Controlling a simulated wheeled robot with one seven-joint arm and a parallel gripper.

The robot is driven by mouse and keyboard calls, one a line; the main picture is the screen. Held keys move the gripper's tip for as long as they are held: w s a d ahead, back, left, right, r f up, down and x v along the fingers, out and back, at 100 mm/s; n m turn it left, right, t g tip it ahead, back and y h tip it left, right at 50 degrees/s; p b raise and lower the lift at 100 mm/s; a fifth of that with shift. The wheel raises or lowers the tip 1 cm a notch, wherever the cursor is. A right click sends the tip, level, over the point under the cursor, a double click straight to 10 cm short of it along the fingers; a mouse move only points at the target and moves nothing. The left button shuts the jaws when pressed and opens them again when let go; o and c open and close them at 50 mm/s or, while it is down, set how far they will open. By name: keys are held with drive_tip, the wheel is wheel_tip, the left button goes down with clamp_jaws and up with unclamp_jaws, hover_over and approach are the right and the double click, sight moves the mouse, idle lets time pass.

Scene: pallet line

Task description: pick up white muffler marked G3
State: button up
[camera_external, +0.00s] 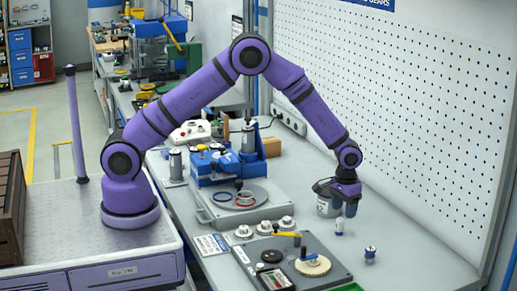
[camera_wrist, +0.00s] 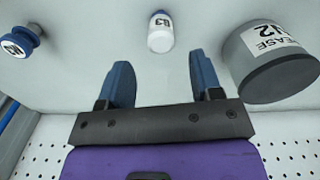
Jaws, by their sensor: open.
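The white muffler (camera_wrist: 160,38) is a small white cylinder with a blue end and a dark label that seems to read G3, partly hard to read. It stands on the grey bench, and it also shows in the external view (camera_external: 339,228), just below my gripper. My gripper (camera_wrist: 163,78) is open and empty, its two blue fingers apart. In the wrist view the muffler lies beyond the fingertips, roughly in line with the gap between them, and is not between them. In the external view my gripper (camera_external: 350,207) hangs over the bench close to the muffler.
A grey can (camera_wrist: 270,80) labelled grease stands close to the right finger in the wrist view. A blue-and-white labelled part (camera_wrist: 17,42) stands at the left. A grey fixture plate (camera_external: 325,250) lies left of the muffler. A perforated wall (camera_external: 420,110) rises behind the bench.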

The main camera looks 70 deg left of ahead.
sight(340, 227)
drive_tip(key=shift+s+f, duration=0.2)
drive_tip(key=shift+f, duration=1.6)
drive_tip(key=shift+s+f, duration=0.15)
drive_tip(key=shift+f, duration=1.6)
drive_tip(key=c, duration=1)
